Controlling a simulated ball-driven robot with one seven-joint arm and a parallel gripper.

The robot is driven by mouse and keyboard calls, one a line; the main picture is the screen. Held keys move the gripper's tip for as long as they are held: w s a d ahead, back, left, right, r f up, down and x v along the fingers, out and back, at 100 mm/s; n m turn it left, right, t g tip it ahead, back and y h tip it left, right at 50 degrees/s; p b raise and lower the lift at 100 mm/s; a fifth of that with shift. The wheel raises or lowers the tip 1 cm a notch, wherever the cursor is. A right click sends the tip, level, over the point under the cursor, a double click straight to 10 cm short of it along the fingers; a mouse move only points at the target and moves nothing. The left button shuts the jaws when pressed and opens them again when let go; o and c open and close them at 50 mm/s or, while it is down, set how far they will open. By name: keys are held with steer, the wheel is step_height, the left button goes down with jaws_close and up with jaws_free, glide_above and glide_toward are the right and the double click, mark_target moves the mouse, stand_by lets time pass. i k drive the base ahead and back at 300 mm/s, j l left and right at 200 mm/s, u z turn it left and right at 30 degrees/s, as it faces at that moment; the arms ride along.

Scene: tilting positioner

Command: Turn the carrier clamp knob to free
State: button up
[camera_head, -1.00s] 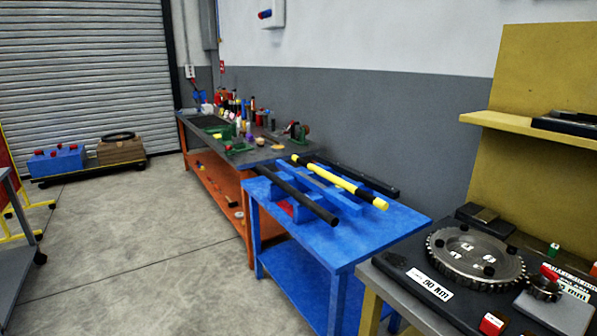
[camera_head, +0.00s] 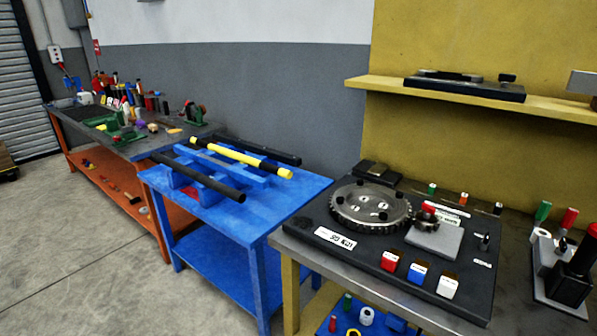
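A black base plate (camera_head: 455,299) lies on the grey-topped bench at the right. It carries a large toothed metal wheel (camera_head: 371,203) with several dark knobs on its face. A small gear (camera_head: 427,217) sits beside it near a grey square plate (camera_head: 434,240). A small dark upright post (camera_head: 484,242) stands at the plate's right side. I cannot tell which of these parts is the carrier clamp knob, or its setting. My gripper is not in view.
Red (camera_head: 389,261), blue (camera_head: 418,272) and white (camera_head: 448,286) blocks stand along the plate's front. A device with green and red handles (camera_head: 569,219) is at the right edge. A blue table (camera_head: 215,228) with bars stands left. The floor (camera_head: 70,240) at left is clear.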

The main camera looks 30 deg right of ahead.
mark_target(483, 245)
steer(key=z, duration=1.2)
